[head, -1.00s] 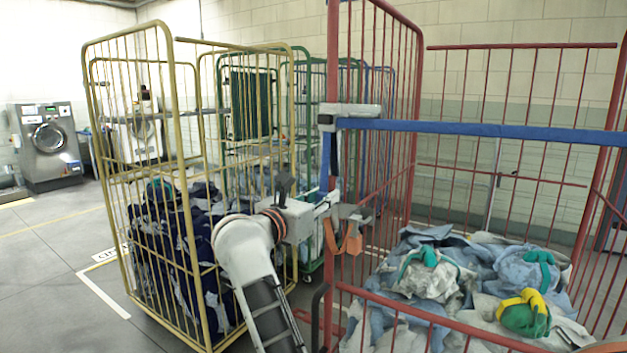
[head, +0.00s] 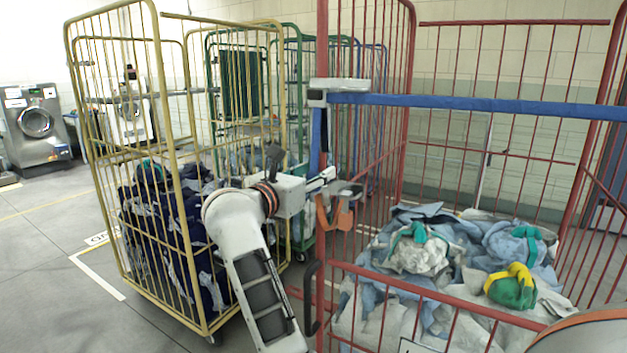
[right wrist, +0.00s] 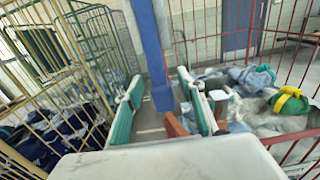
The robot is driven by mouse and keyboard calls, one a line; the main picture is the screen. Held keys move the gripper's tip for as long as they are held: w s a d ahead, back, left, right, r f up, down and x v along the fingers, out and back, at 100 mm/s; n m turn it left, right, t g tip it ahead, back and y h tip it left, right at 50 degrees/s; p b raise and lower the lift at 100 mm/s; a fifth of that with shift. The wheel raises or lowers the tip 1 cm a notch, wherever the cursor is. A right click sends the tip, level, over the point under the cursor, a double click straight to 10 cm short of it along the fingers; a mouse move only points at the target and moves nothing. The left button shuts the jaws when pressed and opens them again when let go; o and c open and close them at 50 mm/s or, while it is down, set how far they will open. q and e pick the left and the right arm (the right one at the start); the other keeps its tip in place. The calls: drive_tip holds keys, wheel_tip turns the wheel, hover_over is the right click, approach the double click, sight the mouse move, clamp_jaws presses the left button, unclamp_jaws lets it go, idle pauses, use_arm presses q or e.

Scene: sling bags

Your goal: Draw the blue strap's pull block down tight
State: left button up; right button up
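The blue strap (head: 470,103) runs across the front of the red cage to a grey buckle (head: 340,88) at its left post. Its tail hangs down from the buckle and shows in the right wrist view (right wrist: 148,40). The darker blue block (right wrist: 162,97) at the tail's lower end appears to be the pull block. My right gripper (head: 328,190) is beside the post below the buckle. In the right wrist view my right gripper (right wrist: 160,88) is open, with a green-padded finger on each side of the block. Contact cannot be told. My left gripper is not in view.
The red cage (head: 410,290) holds grey and blue cloth and a green-yellow bundle (head: 512,288). A yellow cage (head: 160,180) with dark blue laundry stands close on the left, beside my right arm. A green cage (head: 288,75) stands behind.

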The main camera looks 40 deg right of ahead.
sight(320, 134)
wheel_tip(320, 134, up, 8)
drive_tip(key=shift+r, duration=0.15)
idle(0.6)
